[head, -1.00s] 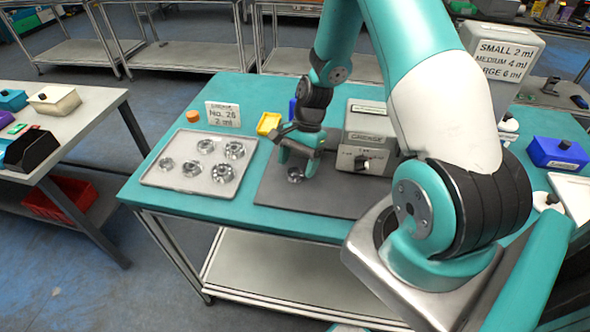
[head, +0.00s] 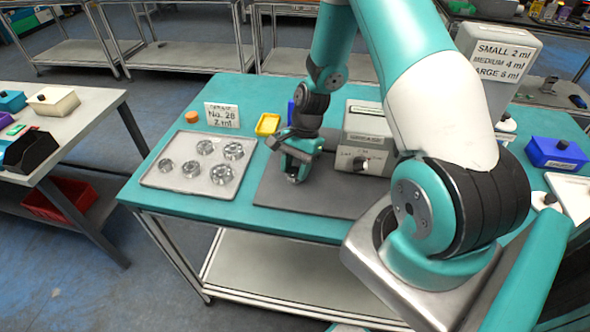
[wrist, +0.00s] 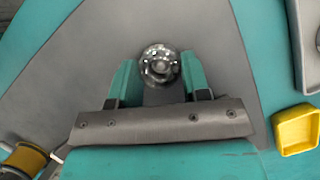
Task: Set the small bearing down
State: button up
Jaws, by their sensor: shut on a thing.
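The small bearing (wrist: 160,62) is a shiny metal ring with a round centre. In the wrist view it sits between the two teal fingers of my gripper (wrist: 159,73), which is shut on it. In the head view my gripper (head: 294,176) points down over the left part of the dark grey mat (head: 330,200), and the bearing is mostly hidden by the fingers. I cannot tell whether the bearing touches the mat.
A grey tray (head: 152,178) with several metal bearings lies left of the mat. A yellow bin (head: 267,124), a "No. 28, 2 ml" sign (head: 222,115) and an orange cap (head: 192,117) stand behind. A grey dispenser box (head: 366,140) stands right of my gripper. The mat's front is clear.

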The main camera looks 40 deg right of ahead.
notch_tip(320, 180, up, 20)
jog(key=b, duration=0.2)
jog(key=shift+f, duration=0.15)
